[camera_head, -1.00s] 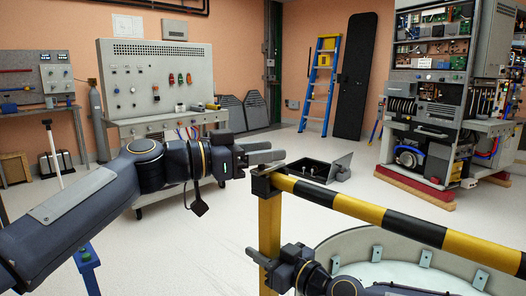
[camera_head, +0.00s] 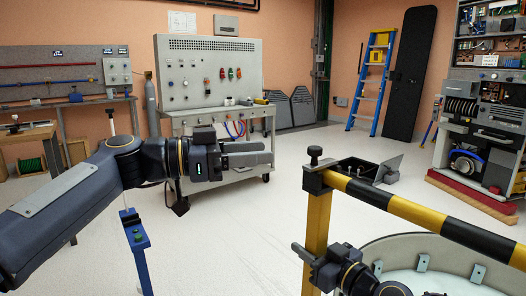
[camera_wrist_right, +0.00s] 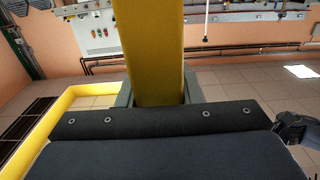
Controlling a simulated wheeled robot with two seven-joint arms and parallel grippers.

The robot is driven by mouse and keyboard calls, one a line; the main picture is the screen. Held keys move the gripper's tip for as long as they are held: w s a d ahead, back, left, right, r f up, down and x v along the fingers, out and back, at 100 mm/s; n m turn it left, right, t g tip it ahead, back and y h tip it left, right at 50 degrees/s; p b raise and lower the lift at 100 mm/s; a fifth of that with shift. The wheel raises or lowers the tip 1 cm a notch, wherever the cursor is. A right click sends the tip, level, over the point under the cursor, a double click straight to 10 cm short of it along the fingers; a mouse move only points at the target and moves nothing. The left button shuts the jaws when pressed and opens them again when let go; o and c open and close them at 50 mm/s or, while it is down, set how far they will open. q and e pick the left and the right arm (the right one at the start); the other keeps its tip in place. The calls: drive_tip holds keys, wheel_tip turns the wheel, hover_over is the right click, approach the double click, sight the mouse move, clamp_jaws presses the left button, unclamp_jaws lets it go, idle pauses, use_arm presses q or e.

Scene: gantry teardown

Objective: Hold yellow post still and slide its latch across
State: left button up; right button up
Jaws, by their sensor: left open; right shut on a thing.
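The yellow post (camera_head: 316,225) stands upright. A black bracket (camera_head: 317,182) caps its top, with a dark knob (camera_head: 314,155) sticking up that looks like the latch. My right gripper (camera_head: 306,254) is shut on the post below the bracket. In the right wrist view the post (camera_wrist_right: 148,45) stands between the grey fingers of my right gripper (camera_wrist_right: 158,98). My left gripper (camera_head: 268,152) is open and empty, pointing right. In the picture it is left of the knob, at about its height, with a gap between them.
A yellow-and-black striped bar (camera_head: 425,215) runs right from the bracket, above a round pale tank (camera_head: 410,245). A blue post (camera_head: 137,245) stands at lower left. A grey panel cart (camera_head: 210,80) and an open black case (camera_head: 362,171) stand behind. The floor between is clear.

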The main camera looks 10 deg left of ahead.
drive_tip(key=o, duration=1.2)
drive_tip(key=shift+d, duration=0.1)
